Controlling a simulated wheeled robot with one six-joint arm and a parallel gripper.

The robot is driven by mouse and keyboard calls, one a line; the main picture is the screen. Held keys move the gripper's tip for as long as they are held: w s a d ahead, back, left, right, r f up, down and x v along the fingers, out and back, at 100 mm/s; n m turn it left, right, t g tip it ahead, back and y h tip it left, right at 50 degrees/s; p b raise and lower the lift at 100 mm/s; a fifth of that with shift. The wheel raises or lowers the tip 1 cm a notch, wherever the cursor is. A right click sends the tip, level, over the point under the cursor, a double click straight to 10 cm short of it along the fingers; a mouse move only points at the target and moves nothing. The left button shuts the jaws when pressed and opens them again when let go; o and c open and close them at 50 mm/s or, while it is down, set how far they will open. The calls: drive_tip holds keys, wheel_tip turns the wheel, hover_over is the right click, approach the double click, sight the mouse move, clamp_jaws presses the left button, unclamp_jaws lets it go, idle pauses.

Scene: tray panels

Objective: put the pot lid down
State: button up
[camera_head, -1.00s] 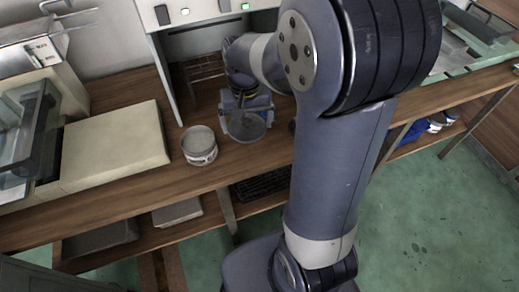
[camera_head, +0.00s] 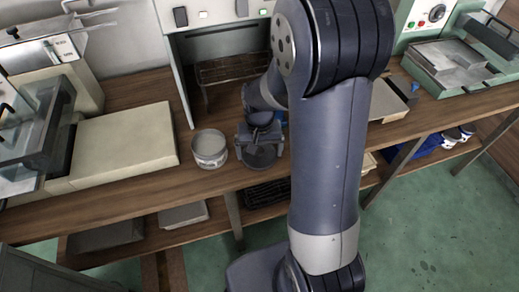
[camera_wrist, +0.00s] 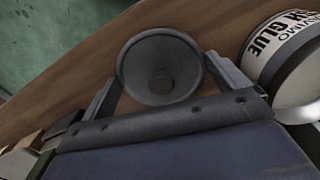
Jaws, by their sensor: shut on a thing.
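The pot lid (camera_head: 258,158) is a round, dark grey disc near the front of the wooden counter, right of the pot. In the wrist view the lid (camera_wrist: 150,58) sits between the two fingers, its round face towards the camera. My gripper (camera_head: 257,142) is shut on it; the fingers also show in the wrist view (camera_wrist: 163,68). I cannot tell whether the lid touches the counter. The pot (camera_head: 209,149), a pale round can, stands open and upright beside it. Its label, partly reading "GLUE", shows in the wrist view (camera_wrist: 278,48).
The wooden counter (camera_head: 195,183) has a bare strip along its front edge. A cream box-shaped block (camera_head: 125,145) lies left of the pot. A dark rack (camera_head: 232,70) stands behind. Green-framed equipment (camera_head: 460,65) is at the right.

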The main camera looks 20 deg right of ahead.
drive_tip(key=shift+f, duration=0.15)
drive_tip(key=o, duration=0.6)
wheel_tip(320, 180, up, 12)
drive_tip(key=p, duration=0.1)
drive_tip(key=shift+r, duration=0.2)
drive_tip(key=shift+f, duration=0.1)
wheel_tip(320, 180, down, 13)
drive_tip(key=shift+r+b, duration=0.1)
drive_tip(key=shift+b, duration=0.7)
wheel_tip(320, 180, up, 3)
drive_tip(key=shift+r+p, duration=0.1)
drive_tip(key=shift+p, duration=0.3)
drive_tip(key=shift+r, duration=0.45)
